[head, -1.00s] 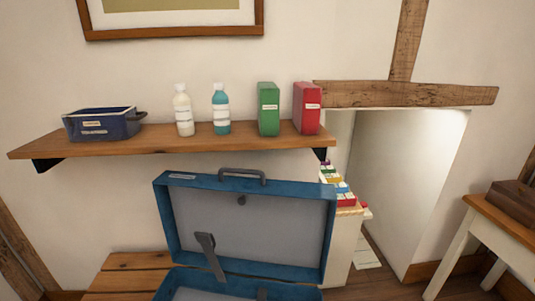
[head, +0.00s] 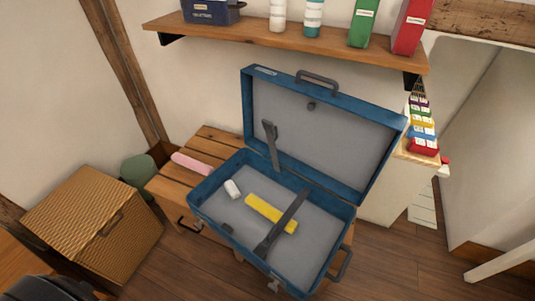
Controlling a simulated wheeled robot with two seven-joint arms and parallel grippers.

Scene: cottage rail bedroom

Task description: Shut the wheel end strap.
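An open blue suitcase (head: 212,218) lies on a slatted wooden bench, its lid (head: 345,135) raised and its lining grey. One dark strap (head: 272,145) stands up at the left, near the hinge side. A second dark strap (head: 288,217) lies slanting across the right part of the base, over one end of a yellow item (head: 262,208). A white roll-like item (head: 232,188) lies at the left inside. I cannot make out wheels, so which end is the wheel end is unclear. Neither gripper is in view.
The wooden bench (head: 205,145) carries a pink roll (head: 192,164) left of the suitcase. A wicker box (head: 95,225) and a green round thing (head: 138,168) stand further left. A wall shelf (head: 290,45) hangs above the lid. Wooden floor is clear at the lower right.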

